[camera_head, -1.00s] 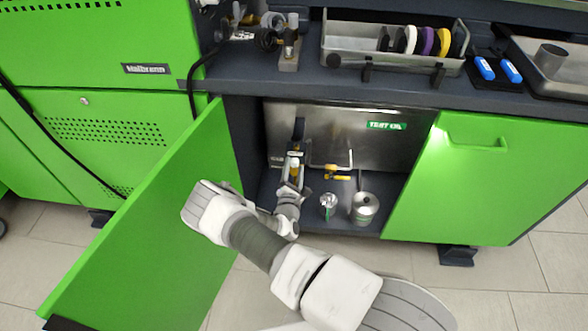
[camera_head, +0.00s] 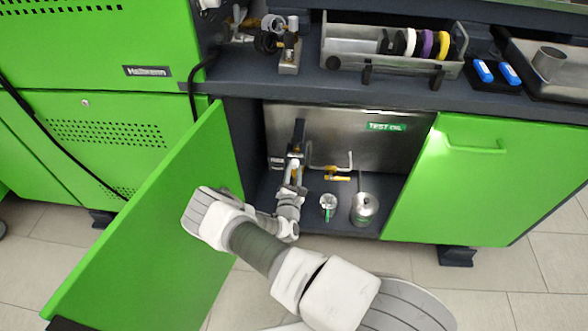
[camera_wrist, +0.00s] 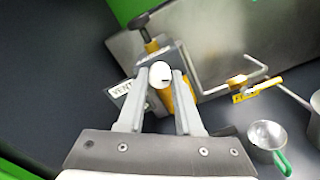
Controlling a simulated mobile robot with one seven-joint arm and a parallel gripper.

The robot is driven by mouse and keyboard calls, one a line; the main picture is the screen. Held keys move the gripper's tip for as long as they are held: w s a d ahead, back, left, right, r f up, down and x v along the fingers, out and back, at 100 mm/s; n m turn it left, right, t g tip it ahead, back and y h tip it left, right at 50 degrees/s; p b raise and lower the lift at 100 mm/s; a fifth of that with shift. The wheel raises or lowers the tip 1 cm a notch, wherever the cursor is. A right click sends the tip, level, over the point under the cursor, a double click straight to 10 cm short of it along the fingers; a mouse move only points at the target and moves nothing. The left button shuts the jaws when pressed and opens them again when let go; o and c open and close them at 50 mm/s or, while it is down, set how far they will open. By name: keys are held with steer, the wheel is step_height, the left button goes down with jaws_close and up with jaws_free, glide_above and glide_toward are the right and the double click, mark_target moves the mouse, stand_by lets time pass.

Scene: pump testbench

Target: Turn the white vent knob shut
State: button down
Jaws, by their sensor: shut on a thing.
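The white vent knob (camera_wrist: 160,74) shows in the wrist view as a round white cap with a dark slot mark, between my fingertips, beside a tag reading VENT (camera_wrist: 124,90). My gripper (camera_wrist: 158,80) is shut on the knob, one finger on each side. The knob sits at a yellow fitting (camera_wrist: 178,98) in front of the steel tank (camera_head: 350,135).
A yellow-handled valve (camera_head: 338,178) with a bent pipe is right of the knob. A funnel-like metal cup (camera_head: 328,203) and a metal can (camera_head: 364,208) stand on the cabinet floor. The open green door (camera_head: 150,225) is close on the left of my arm.

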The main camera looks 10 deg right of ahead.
steer(key=n+p, duration=0.1)
steer(key=n, duration=0.4)
steer(key=shift+n, duration=0.3)
steer(key=n, duration=1)
steer(key=shift+f+n, duration=0.1)
steer(key=shift+n, duration=0.3)
steer(key=n, duration=0.5)
steer(key=shift+n, duration=0.3)
steer(key=c, duration=0.6)
jaws_free()
steer(key=shift+s+a, duration=0.1)
